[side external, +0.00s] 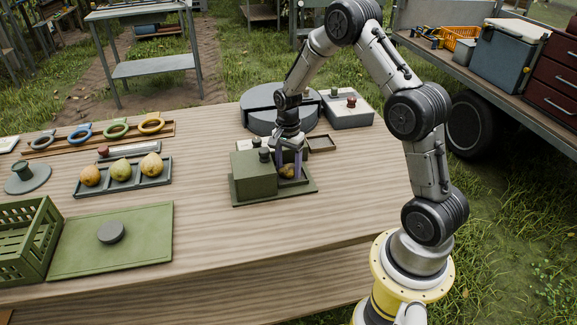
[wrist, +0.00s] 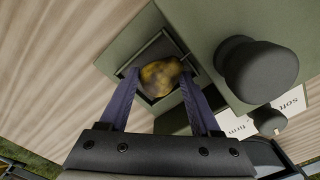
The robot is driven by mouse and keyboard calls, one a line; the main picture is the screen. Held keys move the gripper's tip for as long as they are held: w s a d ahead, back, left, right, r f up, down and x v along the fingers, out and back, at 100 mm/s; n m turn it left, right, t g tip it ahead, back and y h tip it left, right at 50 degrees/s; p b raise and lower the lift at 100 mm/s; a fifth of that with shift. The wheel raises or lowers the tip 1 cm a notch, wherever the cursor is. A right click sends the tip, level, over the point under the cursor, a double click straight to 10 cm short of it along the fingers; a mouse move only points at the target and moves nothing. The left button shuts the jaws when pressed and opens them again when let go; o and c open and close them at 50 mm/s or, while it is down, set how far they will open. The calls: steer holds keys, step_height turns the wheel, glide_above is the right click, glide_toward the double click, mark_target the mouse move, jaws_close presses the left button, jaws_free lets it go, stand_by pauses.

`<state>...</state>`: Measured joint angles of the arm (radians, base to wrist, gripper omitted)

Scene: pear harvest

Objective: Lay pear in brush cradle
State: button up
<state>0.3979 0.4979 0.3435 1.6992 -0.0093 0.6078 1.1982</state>
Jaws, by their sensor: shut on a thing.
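My gripper (side external: 290,168) points down with its purple fingers over a green box device (side external: 254,174). It is shut on a yellow-brown pear (side external: 286,172). In the wrist view, the pear (wrist: 161,77) sits between the fingertips, at a square dark-lined recess (wrist: 150,52) beside the box. Its underside is hidden, so I cannot tell whether it touches the recess floor. A black knob (wrist: 257,68) stands on the box, near cards with partly readable words. I cannot tell for sure which thing is the brush cradle.
Three pears lie in a dark tray (side external: 124,187) at left. A green board (side external: 75,262) with a grey disc and a green crate (side external: 22,240) are at front left. Colored rings lie on a wooden rack (side external: 70,146). A round grey stand (side external: 262,122) and small empty tray (side external: 321,144) are behind.

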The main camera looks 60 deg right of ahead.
mark_target(288, 165)
steer(key=shift+f, duration=0.15)
steer(key=o, duration=1.4)
steer(key=shift+w, duration=0.1)
steer(key=shift+r, duration=0.25)
steer(key=s+a+r+n+t, duration=0.1)
steer(key=s+a+r+n, duration=0.15)
steer(key=r, duration=0.75)
steer(key=s+a+r+n, duration=0.1)
steer(key=a+r+n, duration=0.15)
steer(key=r, duration=0.65)
steer(key=s+a+r+n+t, duration=0.1)
steer(key=s+a+r+n, duration=0.1)
steer(key=s+a+n, duration=0.2)
steer(key=s+a+r+n+t, duration=0.2)
steer(key=s+a+n, duration=0.2)
steer(key=s, duration=0.5)
steer(key=s+a+r+n+t, duration=0.1)
steer(key=s+a+r+n, duration=0.1)
steer(key=s+n, duration=0.3)
steer(key=shift+s+a+t, duration=0.3)
steer(key=shift+s+a, duration=0.6)
steer(key=shift+s, duration=0.1)
